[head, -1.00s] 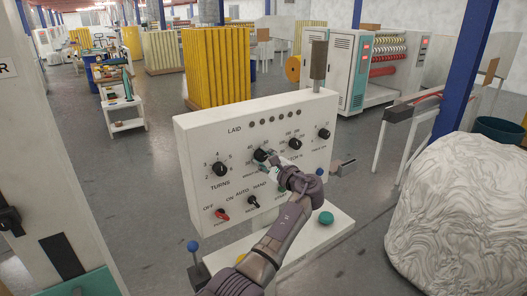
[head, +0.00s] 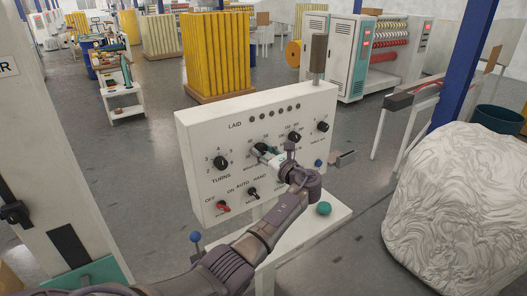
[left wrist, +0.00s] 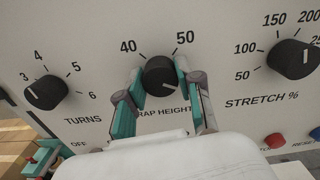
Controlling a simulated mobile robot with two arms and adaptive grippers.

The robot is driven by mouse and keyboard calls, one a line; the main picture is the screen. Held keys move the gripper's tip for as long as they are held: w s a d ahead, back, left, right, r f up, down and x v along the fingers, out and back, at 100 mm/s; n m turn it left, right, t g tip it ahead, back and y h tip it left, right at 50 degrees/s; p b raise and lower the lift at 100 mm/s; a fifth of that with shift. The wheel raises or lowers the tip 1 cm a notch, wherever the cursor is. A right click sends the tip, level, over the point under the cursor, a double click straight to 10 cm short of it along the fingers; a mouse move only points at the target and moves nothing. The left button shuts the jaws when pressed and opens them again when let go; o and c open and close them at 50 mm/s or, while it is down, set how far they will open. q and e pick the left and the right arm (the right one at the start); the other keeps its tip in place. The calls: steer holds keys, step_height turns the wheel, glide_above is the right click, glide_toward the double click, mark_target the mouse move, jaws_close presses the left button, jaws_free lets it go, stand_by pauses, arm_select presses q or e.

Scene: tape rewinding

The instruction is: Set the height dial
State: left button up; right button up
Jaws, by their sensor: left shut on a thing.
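The white control panel (head: 190,140) stands in the middle of the head view. Its height dial (left wrist: 160,76) is a black knob above the partly covered label "RAP HEIGHT", between the numbers 40 and 50. The knob's white mark points to the lower right. My left gripper (left wrist: 163,90) is shut on this dial, one teal-padded finger on each side. In the head view my left gripper (head: 266,152) covers much of the dial. My right gripper is in neither view.
The turns dial (left wrist: 46,92) is left of the height dial and the stretch dial (left wrist: 293,58) is right of it. A red switch (head: 223,207) and a black switch (head: 253,193) sit below. A green button (head: 323,208) is on the lower ledge.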

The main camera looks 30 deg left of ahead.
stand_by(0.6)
arm_select(q)
steer(key=o, duration=1.2)
steer(key=shift+c, duration=0.2)
steer(key=v, duration=1.2)
steer(key=shift+f, duration=0.1)
